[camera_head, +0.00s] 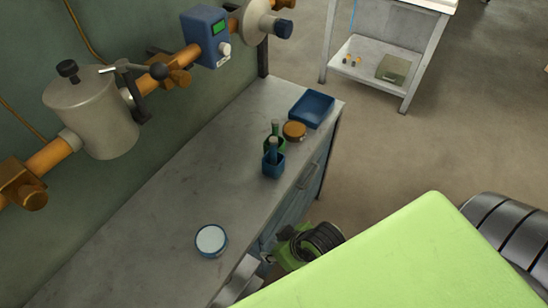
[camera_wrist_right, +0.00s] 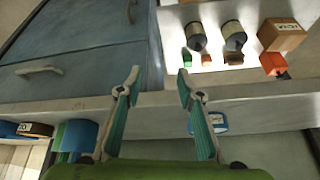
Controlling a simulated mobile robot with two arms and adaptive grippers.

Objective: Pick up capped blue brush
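A blue square cup (camera_head: 273,168) stands on the grey bench with an upright blue-green item (camera_head: 273,146) in it, perhaps the capped blue brush; I cannot make out a cap. A green cup (camera_head: 268,146) with a dark green upright item (camera_head: 275,126) stands just behind it. My right gripper (camera_head: 267,258) is low at the bench's front edge, apart from the cups. In the right wrist view my right gripper (camera_wrist_right: 158,82) is open, with nothing between its fingers. A blue shape (camera_wrist_right: 80,135), likely the blue cup, shows there at lower left. My left gripper is not seen.
A brown round tin (camera_head: 294,131) and blue tray (camera_head: 312,108) stand at the bench's far end. A white-topped blue can (camera_head: 211,240) stands nearer. Pipes with a grey canister (camera_head: 92,118) overhang the wall side. The bench between can and cups is clear.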

